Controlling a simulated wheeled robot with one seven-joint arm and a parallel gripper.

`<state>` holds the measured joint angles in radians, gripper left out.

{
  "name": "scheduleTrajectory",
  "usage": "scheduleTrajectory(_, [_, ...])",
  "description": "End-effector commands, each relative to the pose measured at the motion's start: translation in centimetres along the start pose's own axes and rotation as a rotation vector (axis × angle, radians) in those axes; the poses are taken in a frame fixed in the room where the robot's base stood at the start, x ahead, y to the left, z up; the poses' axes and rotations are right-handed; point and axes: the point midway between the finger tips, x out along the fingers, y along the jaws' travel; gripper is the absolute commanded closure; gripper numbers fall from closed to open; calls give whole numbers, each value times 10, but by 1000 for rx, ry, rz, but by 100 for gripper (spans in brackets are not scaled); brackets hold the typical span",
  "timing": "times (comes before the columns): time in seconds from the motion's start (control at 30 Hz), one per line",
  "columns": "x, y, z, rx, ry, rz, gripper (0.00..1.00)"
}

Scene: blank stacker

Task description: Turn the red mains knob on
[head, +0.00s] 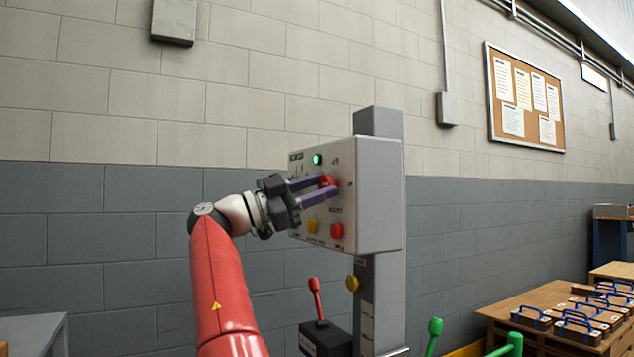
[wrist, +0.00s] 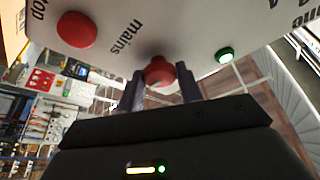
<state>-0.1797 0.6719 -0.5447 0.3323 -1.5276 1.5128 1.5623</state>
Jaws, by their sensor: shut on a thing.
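The red mains knob (head: 326,181) is on the front of a grey control box (head: 378,190) on a post. My gripper (head: 318,188) reaches it from the left, with its two purple fingers shut on the knob, one above and one below. In the wrist view the red knob (wrist: 159,71) sits between the fingertips, near the printed word "mains". A green lamp (head: 317,159) is lit on the box above the knob; it also shows in the wrist view (wrist: 225,55). The knob's pointer position cannot be made out.
A yellow button (head: 313,226) and a red button (head: 336,231) sit below the knob on the box. A red-handled lever (head: 316,300) and green-handled levers (head: 434,328) stand lower down. A wooden table (head: 495,309) with blue-handled blocks is at the right.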

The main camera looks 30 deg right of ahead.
Motion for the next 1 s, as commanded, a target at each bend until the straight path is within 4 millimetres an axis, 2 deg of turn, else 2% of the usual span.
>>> scheduleTrajectory(0.57, [0,0,0,31,-1,12,87])
scheduleTrajectory(0.6, [0,0,0,31,-1,12,62])
scheduleTrajectory(0.73, [0,0,0,30,-1,12,45])
scheduleTrajectory(1.0, [0,0,0,30,0,12,43])
